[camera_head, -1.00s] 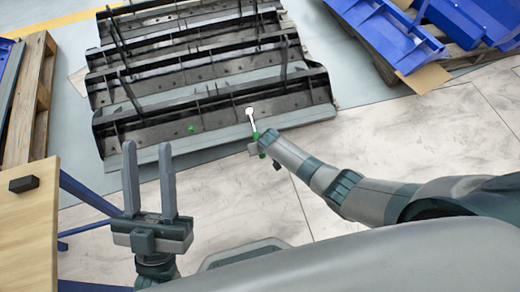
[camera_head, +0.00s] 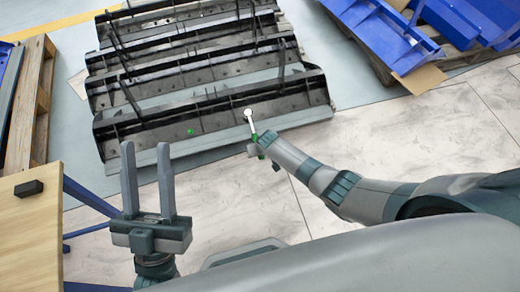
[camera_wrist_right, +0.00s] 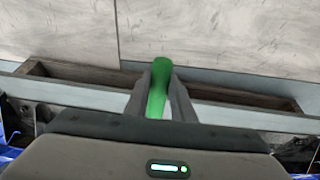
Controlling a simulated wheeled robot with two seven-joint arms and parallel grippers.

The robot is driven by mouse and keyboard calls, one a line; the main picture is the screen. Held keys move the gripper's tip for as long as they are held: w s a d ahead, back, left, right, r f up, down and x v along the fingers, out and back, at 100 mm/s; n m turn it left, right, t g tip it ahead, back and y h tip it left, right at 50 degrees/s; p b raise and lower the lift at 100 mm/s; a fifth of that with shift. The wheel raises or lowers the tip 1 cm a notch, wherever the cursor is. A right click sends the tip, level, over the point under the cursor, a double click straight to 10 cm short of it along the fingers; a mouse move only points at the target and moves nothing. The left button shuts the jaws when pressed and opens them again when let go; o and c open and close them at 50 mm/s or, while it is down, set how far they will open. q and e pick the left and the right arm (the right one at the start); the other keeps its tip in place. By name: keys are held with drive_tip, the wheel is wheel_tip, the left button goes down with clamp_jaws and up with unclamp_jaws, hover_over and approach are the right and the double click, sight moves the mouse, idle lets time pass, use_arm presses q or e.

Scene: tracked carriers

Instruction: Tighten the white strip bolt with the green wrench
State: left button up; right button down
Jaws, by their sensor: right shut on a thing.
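The green wrench (camera_head: 254,131) is held in my right gripper (camera_head: 257,147), with its pale round head pointing away over the front lip of the nearest black carrier (camera_head: 150,128). In the right wrist view the green handle (camera_wrist_right: 157,92) stands between the two shut fingers. A small green spot (camera_head: 190,131) shows on the carrier, left of the wrench head. I cannot make out the white strip bolt; the wrench head may cover it, and contact cannot be told. My left gripper (camera_head: 146,160) is open and empty, fingers up, at the lower left.
Several black carriers stand in rows on a grey base. A wooden table (camera_head: 30,235) with a small black block (camera_head: 28,188) is at the left. A wooden pallet (camera_head: 38,100) stands behind it. Blue parts (camera_head: 385,40) lie at the upper right. Pale floor is clear at right.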

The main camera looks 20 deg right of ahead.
drive_tip(key=shift+p+v, duration=0.95)
drive_tip(key=shift+p, duration=0.05)
drive_tip(key=shift+w+r, duration=0.15)
drive_tip(key=p+v, duration=0.4)
drive_tip(key=shift+w+p, duration=0.15)
drive_tip(key=shift+p, duration=0.25)
